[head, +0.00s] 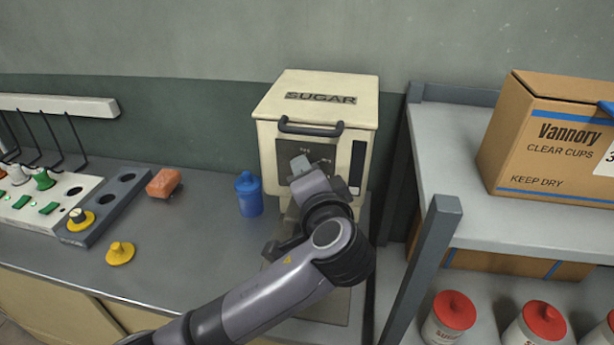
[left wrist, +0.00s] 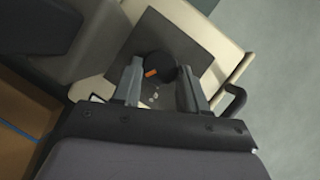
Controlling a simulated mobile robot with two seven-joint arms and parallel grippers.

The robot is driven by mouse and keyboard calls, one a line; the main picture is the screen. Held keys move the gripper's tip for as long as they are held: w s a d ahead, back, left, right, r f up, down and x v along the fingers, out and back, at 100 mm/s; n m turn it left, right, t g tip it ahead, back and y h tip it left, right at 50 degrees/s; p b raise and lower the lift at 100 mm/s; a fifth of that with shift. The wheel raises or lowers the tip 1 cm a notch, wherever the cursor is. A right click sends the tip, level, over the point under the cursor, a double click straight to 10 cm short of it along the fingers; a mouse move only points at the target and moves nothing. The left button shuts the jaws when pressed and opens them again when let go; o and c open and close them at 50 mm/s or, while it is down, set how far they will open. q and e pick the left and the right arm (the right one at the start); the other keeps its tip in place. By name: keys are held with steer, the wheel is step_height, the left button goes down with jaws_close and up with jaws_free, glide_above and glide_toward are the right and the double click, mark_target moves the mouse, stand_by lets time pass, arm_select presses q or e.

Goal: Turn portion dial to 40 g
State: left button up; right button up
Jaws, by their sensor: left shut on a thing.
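The cream sugar dispenser (head: 320,98) stands at the back of the counter, marked SUGAR on its lid. Its dark front panel (head: 285,152) is partly hidden behind my left gripper (head: 325,172). In the left wrist view, the round black portion dial (left wrist: 157,62) with an orange pointer mark sits between the fingers of my left gripper (left wrist: 159,74), which is shut on it. Small pale marks show on the dark panel (left wrist: 190,38) near the dial, too small to read. In the head view the dial is hidden. My right gripper is not in view.
A blue bottle (head: 248,195) stands just left of the dispenser. A shelf (head: 450,150) at right holds a cardboard box (head: 555,135) and red-lidded jars (head: 453,312).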

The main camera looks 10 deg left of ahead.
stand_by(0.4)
arm_select(q)
steer(key=o, duration=1.1)
steer(key=shift+c, duration=0.2)
steer(key=b+v, duration=0.1)
steer(key=v, duration=0.6)
